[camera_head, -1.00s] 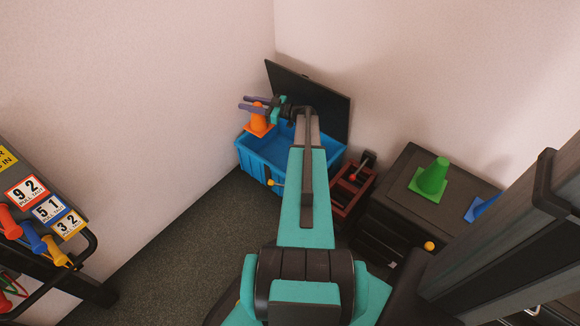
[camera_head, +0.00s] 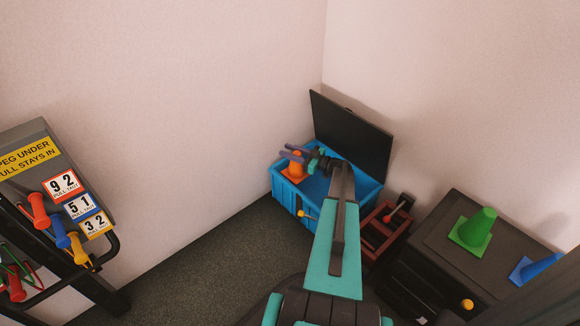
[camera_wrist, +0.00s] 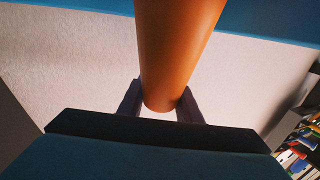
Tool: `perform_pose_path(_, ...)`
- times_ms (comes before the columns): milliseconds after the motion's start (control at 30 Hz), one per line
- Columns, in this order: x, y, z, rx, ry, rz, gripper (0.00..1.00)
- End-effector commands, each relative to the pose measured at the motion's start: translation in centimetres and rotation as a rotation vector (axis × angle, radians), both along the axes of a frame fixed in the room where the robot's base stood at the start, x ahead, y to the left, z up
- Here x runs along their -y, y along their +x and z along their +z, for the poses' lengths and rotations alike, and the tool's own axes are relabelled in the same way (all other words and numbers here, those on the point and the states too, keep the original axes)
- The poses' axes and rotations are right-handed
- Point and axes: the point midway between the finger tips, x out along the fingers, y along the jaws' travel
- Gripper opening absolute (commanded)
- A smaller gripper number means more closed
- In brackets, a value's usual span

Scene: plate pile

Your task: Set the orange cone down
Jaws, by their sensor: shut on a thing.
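The orange cone (camera_head: 293,170) is at the left side of the open blue bin (camera_head: 284,196) in the head view, upright over or inside its rim; I cannot tell whether its base touches anything. My gripper (camera_head: 296,153) is shut on the cone near its narrow top. In the wrist view the orange cone (camera_wrist: 178,40) runs up from between the two fingers of my gripper (camera_wrist: 161,100), widening away from them. Its base is out of that view.
A dark lid (camera_head: 350,135) stands open behind the bin. A dark red rack (camera_head: 381,227) stands to its right, then a dark cabinet (camera_head: 435,250) with a green cone (camera_head: 474,229) and a blue cone (camera_head: 535,267). A peg board (camera_head: 40,160) is at the left.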

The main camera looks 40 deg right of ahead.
Motion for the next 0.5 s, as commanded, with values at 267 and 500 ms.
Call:
perform_pose_path(267,0.08,-0.02,-1.72,0.002,-0.002,-0.001,0.00)
perform_pose_path(500,0.10,-0.06,-1.71,0.001,-0.001,-0.001,0.00)
